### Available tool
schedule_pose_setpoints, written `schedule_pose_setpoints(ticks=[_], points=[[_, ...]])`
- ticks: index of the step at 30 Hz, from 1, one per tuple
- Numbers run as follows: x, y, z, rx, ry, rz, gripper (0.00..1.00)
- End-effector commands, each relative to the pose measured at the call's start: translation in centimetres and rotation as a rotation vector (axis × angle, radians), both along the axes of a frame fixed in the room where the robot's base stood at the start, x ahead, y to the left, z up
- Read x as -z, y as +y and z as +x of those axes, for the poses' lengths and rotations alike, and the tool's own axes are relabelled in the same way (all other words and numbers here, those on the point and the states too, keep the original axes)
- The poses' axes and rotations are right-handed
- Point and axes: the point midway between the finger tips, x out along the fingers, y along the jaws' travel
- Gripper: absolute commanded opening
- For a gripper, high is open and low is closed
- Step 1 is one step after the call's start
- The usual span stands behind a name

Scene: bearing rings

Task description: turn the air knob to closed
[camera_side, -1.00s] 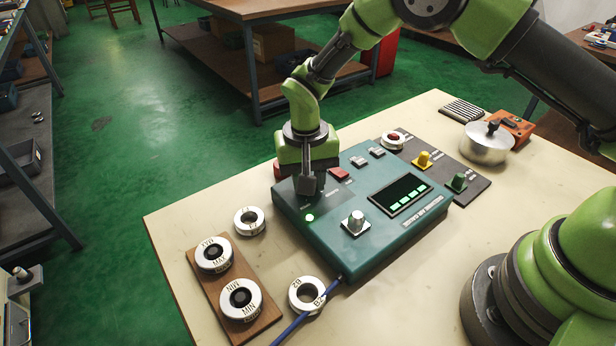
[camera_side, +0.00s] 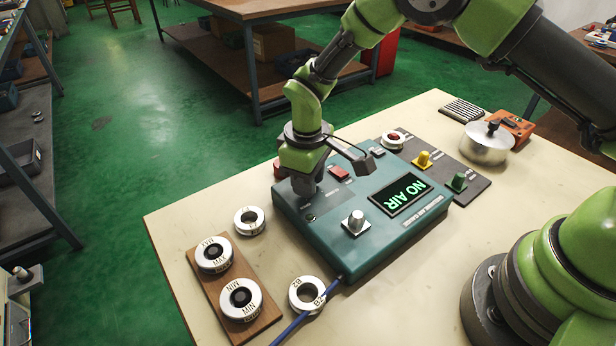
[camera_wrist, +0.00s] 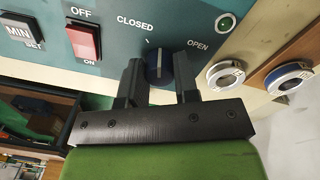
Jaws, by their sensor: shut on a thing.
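The dark blue air knob (camera_wrist: 158,70) sits on the teal gauge unit (camera_side: 361,253), between the fingers of my gripper (camera_wrist: 159,84) in the wrist view. My gripper is shut on it. The knob's white line points up in the wrist view, close to the tick by the CLOSED label (camera_wrist: 135,24); the OPEN label (camera_wrist: 197,44) is to the right. In the side view my gripper (camera_side: 303,186) is down at the unit's far left corner and hides the knob. The unit's display (camera_side: 398,193) reads NO AIR.
A red switch (camera_wrist: 84,42) marked OFF and ON is beside my gripper. A round lamp (camera_wrist: 226,22) is past OPEN. Several bearing rings, one a loose ring (camera_side: 249,220), lie near the unit. A wooden board (camera_side: 262,325) holds MAX and MIN rings.

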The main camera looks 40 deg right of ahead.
Motion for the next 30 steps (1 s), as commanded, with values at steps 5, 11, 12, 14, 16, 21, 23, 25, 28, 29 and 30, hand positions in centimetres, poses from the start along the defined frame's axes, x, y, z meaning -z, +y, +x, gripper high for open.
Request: schedule_pose_setpoints(ticks=[5, 11, 12, 14, 16, 21, 23, 25, 28, 29, 30], points=[[-0.04, -0.02, -0.06, -0.159, 0.002, 0.0, 0.05], [-0.05, -0.02, -0.08, -0.313, 0.002, 0.0, 0.05], [-0.05, -0.02, -0.08, -0.339, 0.002, 0.0, 0.05], [-0.05, -0.02, -0.08, -0.375, 0.002, 0.0, 0.05], [-0.05, -0.02, -0.08, -0.411, 0.002, 0.0, 0.05], [-0.06, -0.01, -0.07, -0.474, 0.001, 0.0, 0.05], [-0.06, -0.01, -0.07, -0.488, 0.002, 0.0, 0.05], [-0.06, -0.01, -0.07, -0.5, 0.001, 0.0, 0.05], [-0.06, -0.02, -0.07, -0.51, 0.001, 0.0, 0.05], [-0.06, -0.02, -0.07, -0.512, 0.001, 0.0, 0.05], [-0.06, -0.02, -0.07, -0.513, 0.001, 0.0, 0.05]])
